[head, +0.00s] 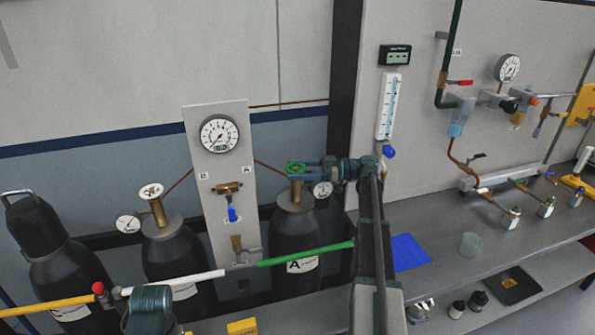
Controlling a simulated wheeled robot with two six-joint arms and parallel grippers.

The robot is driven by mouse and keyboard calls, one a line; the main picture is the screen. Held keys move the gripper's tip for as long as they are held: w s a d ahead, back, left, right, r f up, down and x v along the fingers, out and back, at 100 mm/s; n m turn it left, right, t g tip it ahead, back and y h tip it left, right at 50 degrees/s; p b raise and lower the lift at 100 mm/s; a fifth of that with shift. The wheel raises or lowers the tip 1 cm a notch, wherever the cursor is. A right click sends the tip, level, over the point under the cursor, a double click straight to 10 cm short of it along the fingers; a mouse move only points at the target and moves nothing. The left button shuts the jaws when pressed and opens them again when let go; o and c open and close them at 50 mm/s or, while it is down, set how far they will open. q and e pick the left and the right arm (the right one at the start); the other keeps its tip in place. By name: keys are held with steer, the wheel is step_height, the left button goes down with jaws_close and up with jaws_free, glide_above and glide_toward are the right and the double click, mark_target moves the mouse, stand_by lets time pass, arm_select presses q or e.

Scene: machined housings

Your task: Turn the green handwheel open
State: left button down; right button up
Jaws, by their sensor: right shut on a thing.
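The green handwheel (293,166) sits on top of the brass valve of the dark gas cylinder marked A (296,233). My right gripper (303,170) reaches in from the right at wheel height and is shut on the green handwheel. Its fingers lie over part of the rim and hide some of it. A small dial gauge (323,189) sits on the valve just below the gripper. Of my left arm only a teal link shows at the bottom left edge; its fingers are not seen.
A second cylinder (174,262) with a white handwheel (151,192) stands to the left, beside a capped cylinder (68,262). A grey panel (250,130) with a large gauge stands between the two valves. A yellow, white and green rail (305,254) crosses in front. A bench (440,248) is at right.

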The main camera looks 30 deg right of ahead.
stand_by(0.3)
steer(key=o, duration=1.2)
steer(key=v, duration=1.3)
steer(key=shift+d, duration=0.35)
steer(key=shift+s+f, duration=0.1)
steer(key=shift+s, duration=0.1)
